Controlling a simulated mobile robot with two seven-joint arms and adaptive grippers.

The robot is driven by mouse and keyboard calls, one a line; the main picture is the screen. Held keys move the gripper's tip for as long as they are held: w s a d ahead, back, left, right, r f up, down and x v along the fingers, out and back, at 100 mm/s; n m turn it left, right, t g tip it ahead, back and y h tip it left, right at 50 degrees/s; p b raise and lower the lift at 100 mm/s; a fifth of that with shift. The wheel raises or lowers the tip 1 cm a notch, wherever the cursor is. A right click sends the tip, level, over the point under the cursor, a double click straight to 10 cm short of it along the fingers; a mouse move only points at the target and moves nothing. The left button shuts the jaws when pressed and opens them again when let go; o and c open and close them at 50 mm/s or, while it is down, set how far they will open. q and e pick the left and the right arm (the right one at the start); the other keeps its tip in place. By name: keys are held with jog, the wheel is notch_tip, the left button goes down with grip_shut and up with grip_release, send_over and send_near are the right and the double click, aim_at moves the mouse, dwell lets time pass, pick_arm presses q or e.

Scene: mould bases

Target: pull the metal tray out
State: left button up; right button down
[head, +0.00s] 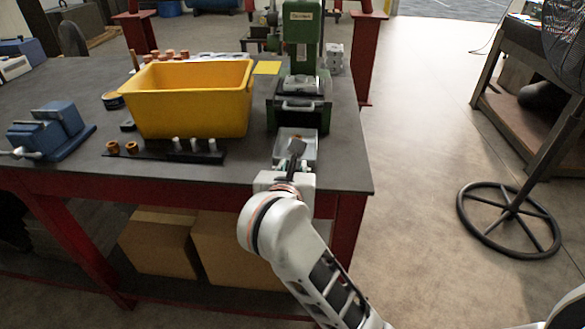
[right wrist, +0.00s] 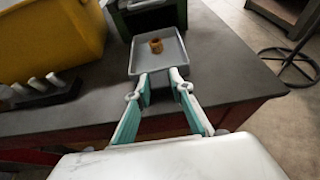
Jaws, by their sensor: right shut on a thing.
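The metal tray (head: 310,148) is a shallow grey tray on the dark bench, in front of the green machine (head: 301,100). In the right wrist view the tray (right wrist: 174,55) holds a small copper-coloured ring-shaped part (right wrist: 156,46). My right gripper (right wrist: 162,82) is shut on the near side of the tray, its two teal-padded fingers reaching to the tray's near edge. In the head view my right wrist partly hides the tray's near end. The exact grip point is hard to see. My left gripper is not in view.
A yellow bin (head: 190,105) stands left of the tray. In front of it is a dark strip (head: 160,155) with copper and silver cylinders. A blue vise (head: 50,132) sits at the far left. The bench's front edge is close, with open floor on the right.

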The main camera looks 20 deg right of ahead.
jog(key=shift+a, duration=0.15)
jog(key=c, duration=1.7)
grip_release()
